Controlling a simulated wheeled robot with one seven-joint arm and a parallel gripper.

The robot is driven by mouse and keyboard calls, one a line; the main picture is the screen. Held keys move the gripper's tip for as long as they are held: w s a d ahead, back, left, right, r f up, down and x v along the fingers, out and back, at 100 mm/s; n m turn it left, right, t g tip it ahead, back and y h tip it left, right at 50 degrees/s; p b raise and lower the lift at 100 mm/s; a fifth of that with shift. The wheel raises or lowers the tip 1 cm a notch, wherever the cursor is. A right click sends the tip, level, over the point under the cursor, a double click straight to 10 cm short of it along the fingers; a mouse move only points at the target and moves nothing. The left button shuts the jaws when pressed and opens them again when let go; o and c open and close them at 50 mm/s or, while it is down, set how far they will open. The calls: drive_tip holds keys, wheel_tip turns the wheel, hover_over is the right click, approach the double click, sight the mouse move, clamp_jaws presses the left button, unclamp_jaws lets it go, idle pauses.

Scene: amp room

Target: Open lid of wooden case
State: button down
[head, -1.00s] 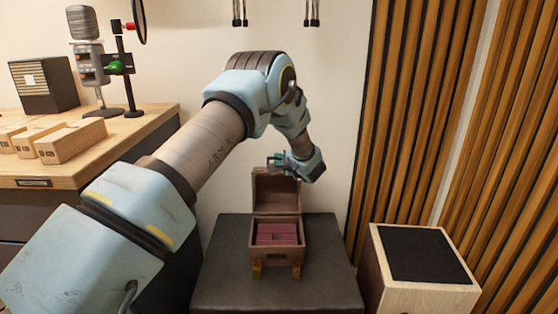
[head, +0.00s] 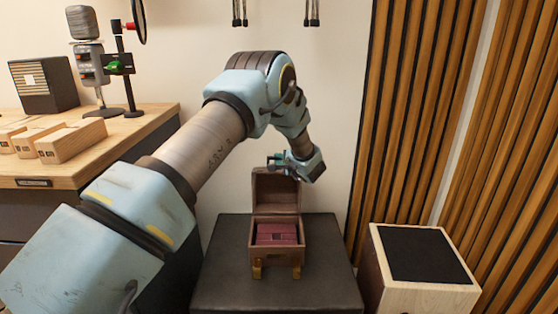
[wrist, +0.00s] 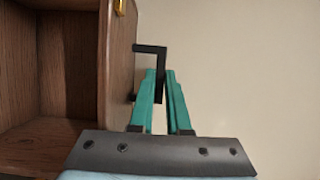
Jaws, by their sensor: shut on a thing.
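The wooden case (head: 290,258) stands on a dark grey stand, with its lid (head: 275,193) raised upright at the back. Its inside is open to view and holds dark red contents (head: 277,233). My gripper (head: 276,161) is at the top edge of the raised lid. In the wrist view, the teal fingers (wrist: 160,80) are shut on a black handle (wrist: 150,49) at the side of the lid (wrist: 117,70). Part of the handle is hidden between the fingers.
The dark stand (head: 215,280) has bare top around the case. A pale box with a black top (head: 425,255) stands at right, by a slatted wall panel (head: 410,110). A wooden desk (head: 130,125) with a microphone (head: 88,60) and small boxes is at left.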

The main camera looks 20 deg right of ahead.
sight(279, 171)
drive_tip(key=shift+s+f, duration=0.1)
idle(0.3)
drive_tip(key=shift+s+b, duration=0.15)
drive_tip(key=shift+b, duration=0.65)
drive_tip(key=b, duration=0.1)
drive_tip(key=s+t+b, duration=0.1)
drive_tip(key=shift+a+r+b, duration=0.2)
drive_tip(key=shift+a+b, duration=0.05)
drive_tip(key=shift+b, duration=0.05)
drive_tip(key=s+b, duration=0.1)
drive_tip(key=b, duration=0.1)
drive_tip(key=s+a+r+n+t+b, duration=0.1)
drive_tip(key=b, duration=0.2)
drive_tip(key=s+r+t+b, duration=0.1)
drive_tip(key=b, duration=0.2)
drive_tip(key=shift+s+a+h, duration=0.4)
drive_tip(key=shift+s+a+r+t+b, duration=0.15)
drive_tip(key=shift+s+r+t+b, duration=0.15)
drive_tip(key=shift+r+t+b, duration=0.1)
drive_tip(key=c, duration=0.9)
unclamp_jaws()
drive_tip(key=shift+n, duration=0.3)
